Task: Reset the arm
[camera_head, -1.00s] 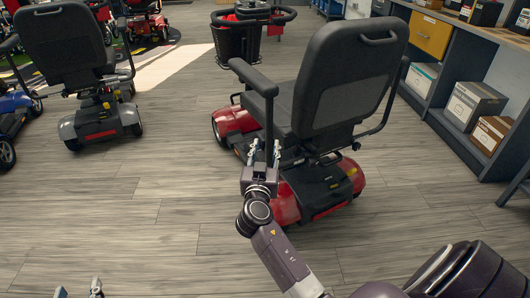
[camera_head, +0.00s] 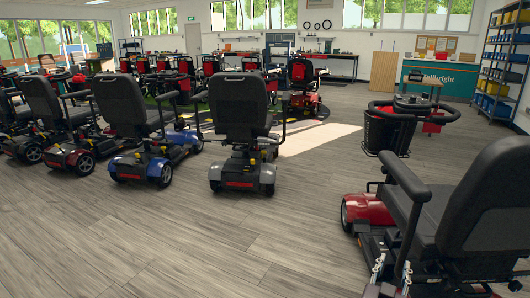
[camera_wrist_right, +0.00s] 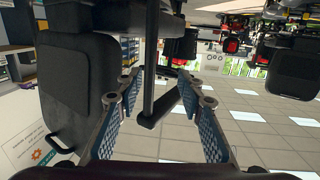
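My right gripper (camera_head: 392,268) is at the lower right of the head view, beside the seat of a red mobility scooter (camera_head: 369,208) and close to its armrest. The right wrist view is upside down. There my right gripper (camera_wrist_right: 161,85) has its two fingers spread apart. A black armrest (camera_wrist_right: 152,124) of the scooter shows between them, and no finger clearly presses on it. The black seat back (camera_wrist_right: 75,90) stands close to the left of the fingers. Most of my right arm is cut off by the frame. My left gripper is not in view.
Several scooters stand in a row at left, including a blue one (camera_head: 150,160) and a grey one (camera_head: 240,165). The wooden floor (camera_head: 190,240) at front left is clear.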

